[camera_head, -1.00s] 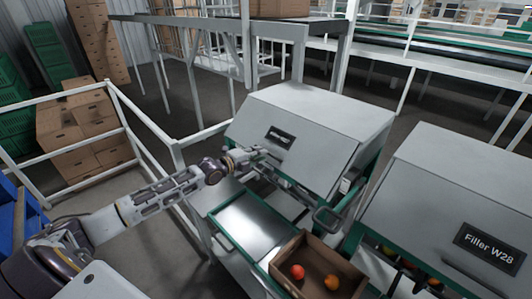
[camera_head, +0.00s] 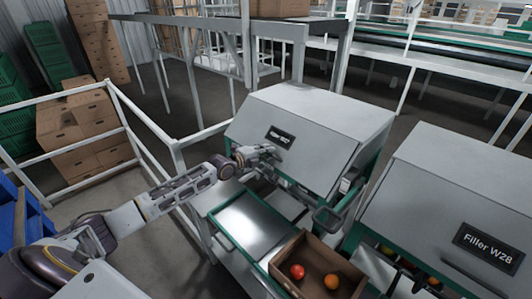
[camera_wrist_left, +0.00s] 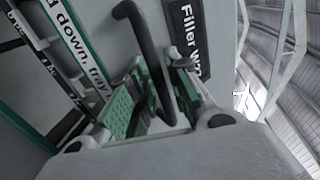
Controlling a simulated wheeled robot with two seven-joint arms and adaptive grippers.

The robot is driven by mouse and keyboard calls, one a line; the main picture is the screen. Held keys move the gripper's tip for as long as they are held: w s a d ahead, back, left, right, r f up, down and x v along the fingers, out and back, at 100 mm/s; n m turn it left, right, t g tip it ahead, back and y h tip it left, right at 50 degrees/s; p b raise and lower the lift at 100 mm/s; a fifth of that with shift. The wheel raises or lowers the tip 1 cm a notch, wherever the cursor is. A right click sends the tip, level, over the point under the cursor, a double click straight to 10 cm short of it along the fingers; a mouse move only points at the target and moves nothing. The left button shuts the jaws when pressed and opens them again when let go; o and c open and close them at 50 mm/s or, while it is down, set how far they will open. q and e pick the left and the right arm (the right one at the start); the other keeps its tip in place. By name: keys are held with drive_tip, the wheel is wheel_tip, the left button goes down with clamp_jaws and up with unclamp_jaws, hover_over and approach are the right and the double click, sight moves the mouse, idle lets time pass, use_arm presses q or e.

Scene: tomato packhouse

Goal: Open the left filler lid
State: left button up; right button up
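The left filler's grey sloped lid (camera_head: 310,125) is down on its body in the head view. It bears a dark label plate (camera_head: 280,137), which also shows in the wrist view (camera_wrist_left: 187,35). My left gripper (camera_head: 262,153) is at the lid's lower left front, just under the plate. In the left wrist view a dark bent bar handle (camera_wrist_left: 145,45) runs between the two green-padded fingers of the left gripper (camera_wrist_left: 160,95). The fingers stand apart around the bar; firm contact does not show. My right gripper is not in view.
A metal tray (camera_head: 247,226) and a cardboard box (camera_head: 312,262) with two tomatoes are in front of the left filler. Filler W28 (camera_head: 460,185) stands close on the right. White railing (camera_head: 145,125) and stacked cartons (camera_head: 85,130) are on the left.

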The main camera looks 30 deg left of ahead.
use_arm(q)
clamp_jaws()
drive_tip(key=shift+r, duration=0.1)
idle(0.5)
